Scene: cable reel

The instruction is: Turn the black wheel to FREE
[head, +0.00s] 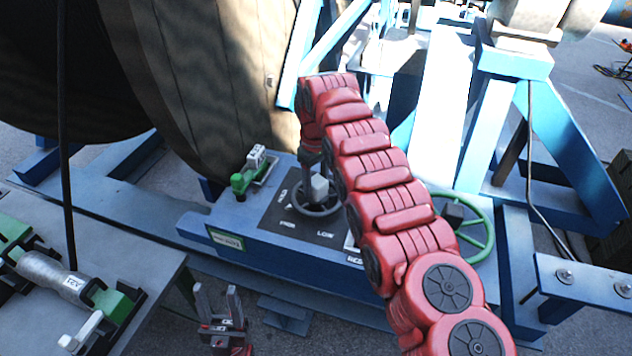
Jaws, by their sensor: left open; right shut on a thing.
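The black wheel (300,209) lies on a dark label plate (270,217) on the blue control box, with a light grey block at its middle. The plate has white words around the wheel; LOW reads clearly at the lower right, and the others are too small to read surely. My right gripper (322,176) reaches down from above and is shut on the black wheel; its red arm hides the plate's right side. The exact grip on the wheel is unclear. My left gripper (222,309) is open and empty, low in front of the box.
A green wheel (489,240) is partly behind my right arm. A green and grey fitting (250,176) sits on the box (210,233), left of the plate. A bench (150,262) with a grey cylinder (50,277) stands at left. The big cable reel (205,85) fills the back.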

